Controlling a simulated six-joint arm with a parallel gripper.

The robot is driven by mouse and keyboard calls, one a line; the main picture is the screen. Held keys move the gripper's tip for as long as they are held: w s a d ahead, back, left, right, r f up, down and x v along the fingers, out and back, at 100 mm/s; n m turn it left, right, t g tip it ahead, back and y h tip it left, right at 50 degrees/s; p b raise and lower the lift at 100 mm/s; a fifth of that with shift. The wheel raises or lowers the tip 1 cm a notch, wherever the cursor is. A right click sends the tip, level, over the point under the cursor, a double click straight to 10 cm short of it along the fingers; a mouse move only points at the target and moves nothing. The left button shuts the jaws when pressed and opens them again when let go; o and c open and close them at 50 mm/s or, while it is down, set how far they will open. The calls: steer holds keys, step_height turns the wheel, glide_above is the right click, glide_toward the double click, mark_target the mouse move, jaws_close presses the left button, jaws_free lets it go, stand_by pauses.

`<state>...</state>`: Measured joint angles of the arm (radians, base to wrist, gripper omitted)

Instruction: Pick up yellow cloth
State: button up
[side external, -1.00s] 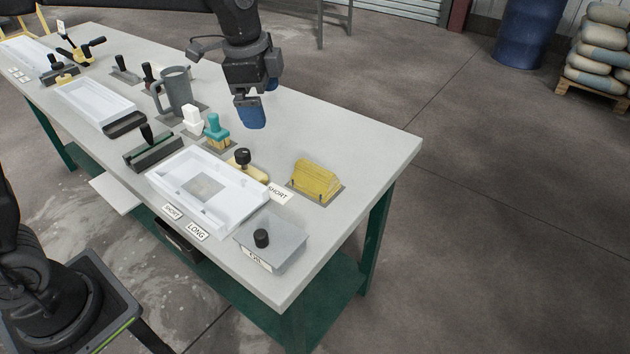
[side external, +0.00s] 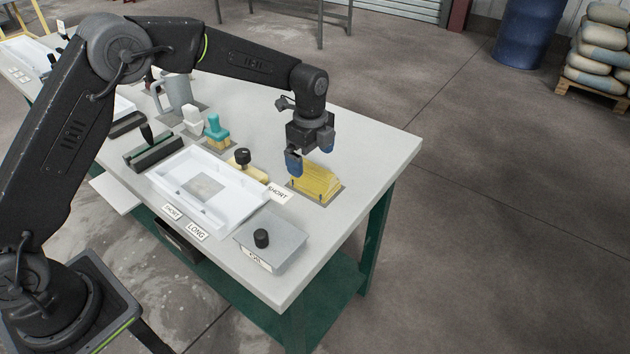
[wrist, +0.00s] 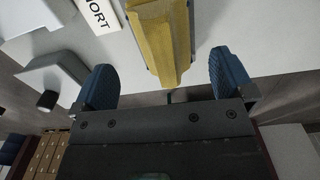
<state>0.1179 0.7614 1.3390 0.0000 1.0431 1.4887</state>
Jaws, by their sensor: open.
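The yellow cloth (side external: 317,182) is a folded, ridged block on a dark grey pad (side external: 329,195) near the right end of the table. It also shows in the wrist view (wrist: 161,40), at top centre. My gripper (side external: 309,163) is just above the cloth, pointing down, with blue fingertips. In the wrist view, my gripper (wrist: 173,80) is open, with one blue finger on each side of the cloth and gaps between. The fingers do not appear to touch it. Part of the cloth's back is hidden behind my gripper in the side view.
A white tray (side external: 237,207) and a "SHORT" label (side external: 279,193) lie left of the cloth. A grey box with a black knob (side external: 272,243) stands in front. A teal-handled brush (side external: 215,130) and a grey mug (side external: 175,92) are farther back. The table's right end is clear.

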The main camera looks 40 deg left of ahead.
mark_target(313, 167)
steer(key=shift+w+d+f, duration=0.1)
steer(key=shift+f, duration=1.45)
steer(key=shift+w+d+f, duration=0.1)
steer(key=shift+f, duration=1.4)
steer(key=shift+c, duration=0.2)
steer(key=c, duration=0.9)
